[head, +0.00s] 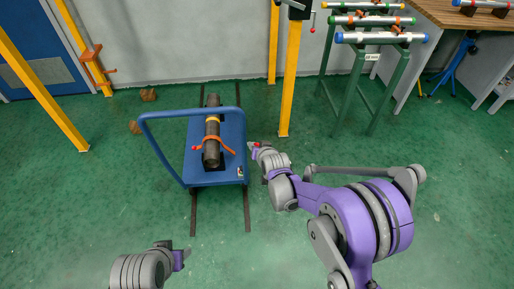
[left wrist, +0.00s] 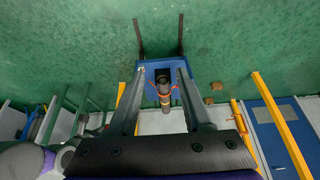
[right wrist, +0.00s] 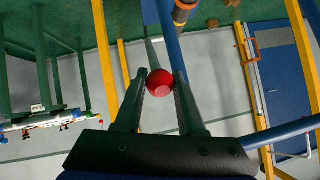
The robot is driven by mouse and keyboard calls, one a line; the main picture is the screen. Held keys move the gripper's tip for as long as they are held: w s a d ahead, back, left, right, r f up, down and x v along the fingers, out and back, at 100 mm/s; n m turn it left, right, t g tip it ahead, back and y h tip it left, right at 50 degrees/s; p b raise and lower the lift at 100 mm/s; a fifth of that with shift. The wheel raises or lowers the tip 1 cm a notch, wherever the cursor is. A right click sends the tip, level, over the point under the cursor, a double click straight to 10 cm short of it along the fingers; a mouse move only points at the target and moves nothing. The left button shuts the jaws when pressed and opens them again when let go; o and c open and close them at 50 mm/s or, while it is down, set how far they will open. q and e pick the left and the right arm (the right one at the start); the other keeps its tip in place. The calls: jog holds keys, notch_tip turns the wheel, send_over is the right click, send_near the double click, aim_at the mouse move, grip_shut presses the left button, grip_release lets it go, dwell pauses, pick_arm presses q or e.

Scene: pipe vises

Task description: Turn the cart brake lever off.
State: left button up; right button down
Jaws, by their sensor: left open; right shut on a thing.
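The blue cart (head: 233,130) stands on two dark rails and carries a dark pipe (head: 212,150) with an orange strap across it. My right gripper (head: 256,149) is beside the cart's right edge. In the right wrist view, its fingers (right wrist: 160,80) are shut on the red ball knob (right wrist: 160,83) of the brake lever; the lever's shaft is mostly hidden. My left gripper (head: 185,256) is low in the head view, apart from the cart. In the left wrist view its fingers (left wrist: 161,75) are spread and empty, with the cart (left wrist: 151,67) beyond them.
A yellow post (head: 291,85) stands behind to the right. Green racks (head: 358,90) with coloured pipes and a wooden table (head: 455,14) are at the back right. The green floor left of the cart is mostly clear.

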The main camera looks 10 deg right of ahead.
pick_arm(q)
jog(key=shift+r, duration=0.1)
jog(key=shift+c, duration=0.3)
